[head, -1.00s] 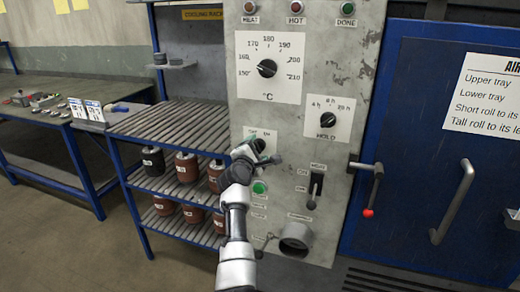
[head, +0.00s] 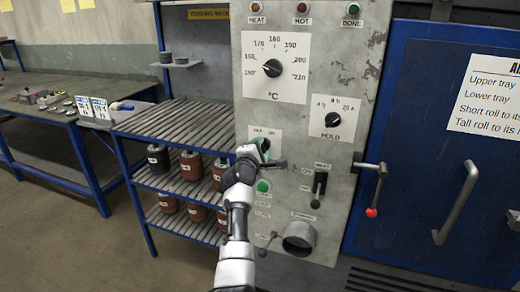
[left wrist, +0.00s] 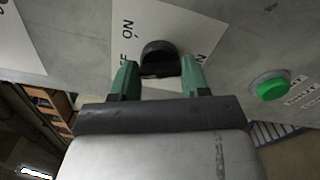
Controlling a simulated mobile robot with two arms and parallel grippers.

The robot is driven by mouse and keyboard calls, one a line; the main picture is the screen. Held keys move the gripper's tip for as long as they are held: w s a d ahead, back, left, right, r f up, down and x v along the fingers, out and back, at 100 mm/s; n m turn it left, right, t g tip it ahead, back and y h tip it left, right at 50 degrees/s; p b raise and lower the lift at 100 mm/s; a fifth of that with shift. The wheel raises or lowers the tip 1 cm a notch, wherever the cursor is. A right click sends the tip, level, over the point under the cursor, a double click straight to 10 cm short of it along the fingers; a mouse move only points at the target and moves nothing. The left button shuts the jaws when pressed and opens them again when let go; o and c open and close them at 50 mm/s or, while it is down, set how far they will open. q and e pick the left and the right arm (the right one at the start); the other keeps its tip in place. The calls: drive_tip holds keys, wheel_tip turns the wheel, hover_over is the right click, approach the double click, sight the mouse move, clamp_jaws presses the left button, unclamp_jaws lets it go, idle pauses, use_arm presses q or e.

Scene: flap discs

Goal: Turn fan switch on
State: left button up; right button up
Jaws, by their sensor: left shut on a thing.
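A black rotary knob (left wrist: 158,52) sits on a white plate (left wrist: 190,28) on the grey control panel. In the head view my left gripper (head: 264,150) reaches up to this plate and hides most of the knob. A black lever switch (head: 318,188) stands to the right; its small label is unreadable. My right gripper is not in view.
A green button (left wrist: 270,88) is close beside the gripper. A lever with a red tip (head: 372,190) and a blue door (head: 430,200) are at the right. A rack with rolls (head: 180,115) stands left. Temperature (head: 272,66) and HOLD (head: 332,120) dials are above.

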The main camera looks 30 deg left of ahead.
use_arm(q)
drive_tip(key=shift+r+m+p, duration=0.1)
drive_tip(key=shift+m+p, duration=0.75)
drive_tip(key=shift+m, duration=4.25)
drive_tip(key=o, duration=0.9)
drive_tip(key=shift+w, duration=0.1)
drive_tip(key=b+v, duration=0.1)
drive_tip(key=v, duration=0.9)
drive_tip(key=shift+s, duration=0.4)
